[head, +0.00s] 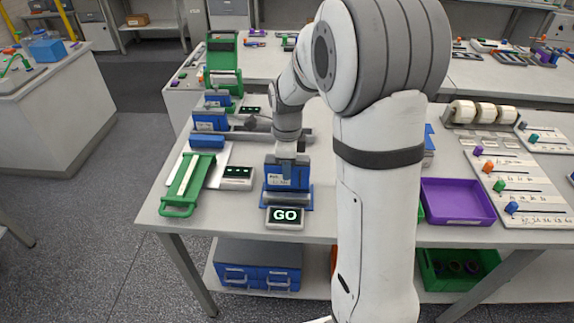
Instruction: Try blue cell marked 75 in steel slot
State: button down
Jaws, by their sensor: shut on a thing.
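My gripper (288,160) points down and is shut on a blue cell (287,180) with a white label. The number on the label is too small to read. The cell is upright at a blue base (272,206) near the table's front edge; I cannot tell whether it is fully seated. A small display (285,217) in front of it reads "GO". Other blue blocks with pale labels stand behind to the left, one (210,121) and another (217,98). A grey metal-looking rail (245,136) runs behind my gripper; I cannot tell which part is the steel slot.
A green-framed tray (188,185) lies left, beside a small display (237,175) with green marks and a blue block (207,140). A purple tray (457,203) and a white slider board (521,188) are right. My arm hides the table's middle.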

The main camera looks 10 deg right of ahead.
jog(key=shift+f+b, duration=0.5)
jog(key=shift+f, duration=0.2)
dwell(0.5)
jog(key=shift+r, duration=0.1)
dwell(0.9)
jog(key=shift+r+p, duration=3.15)
jog(key=shift+r, duration=1.3)
jog(key=shift+f, duration=0.1)
